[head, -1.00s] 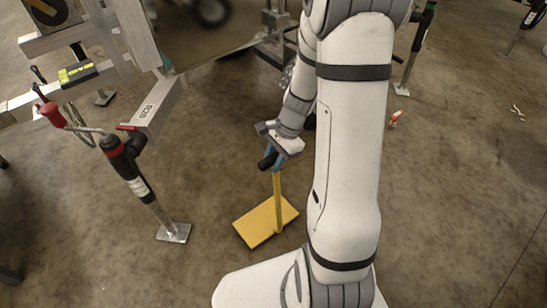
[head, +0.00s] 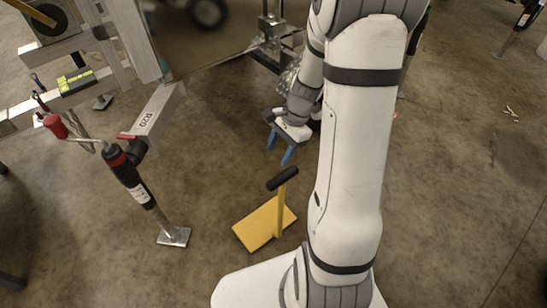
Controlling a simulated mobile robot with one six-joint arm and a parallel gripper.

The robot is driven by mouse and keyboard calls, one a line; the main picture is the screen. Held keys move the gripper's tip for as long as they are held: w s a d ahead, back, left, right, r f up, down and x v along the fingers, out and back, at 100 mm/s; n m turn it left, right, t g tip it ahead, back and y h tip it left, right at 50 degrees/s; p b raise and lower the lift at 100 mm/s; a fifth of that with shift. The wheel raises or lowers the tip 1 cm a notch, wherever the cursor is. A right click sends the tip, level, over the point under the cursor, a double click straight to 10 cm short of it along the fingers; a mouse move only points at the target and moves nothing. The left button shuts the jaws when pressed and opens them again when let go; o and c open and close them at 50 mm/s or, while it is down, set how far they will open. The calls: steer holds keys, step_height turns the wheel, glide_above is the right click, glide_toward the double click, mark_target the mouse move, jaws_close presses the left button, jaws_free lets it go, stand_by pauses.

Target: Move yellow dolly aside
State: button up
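The yellow dolly has a flat yellow platform (head: 258,225) on the concrete floor and an upright yellow post with a black T-handle (head: 282,178) on top. It stands in the lower middle of the head view, just left of my arm. My gripper (head: 281,155) is behind and above the handle in the picture, with its two blue fingers spread apart and pointing down. Nothing shows between the fingers. A gap shows between the fingers and the handle. My forearm is partly hidden behind my upper arm.
An aluminium trailer frame (head: 155,115) stands at the left. Its jack (head: 130,175), with a red-knobbed crank, rests on a metal foot plate (head: 173,236) left of the dolly. A yellow level (head: 76,80) lies on the frame.

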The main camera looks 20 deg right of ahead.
steer(key=p+v, duration=0.1)
steer(key=v, duration=0.3)
steer(key=shift+d+r, duration=0.1)
steer(key=shift+r, duration=0.05)
steer(key=shift+c, duration=0.3)
steer(key=s+a+r+n+t+h, duration=0.2)
steer(key=s+a+r+n+h, duration=0.2)
steer(key=s+r+n, duration=0.7)
steer(key=s+a+n, duration=0.1)
steer(key=a+n, duration=0.1)
steer(key=n, duration=0.1)
steer(key=shift+a, duration=0.35)
steer(key=shift+r, duration=0.15)
steer(key=shift+c, duration=0.3)
steer(key=shift+c, duration=0.6)
steer(key=shift+d, duration=0.1)
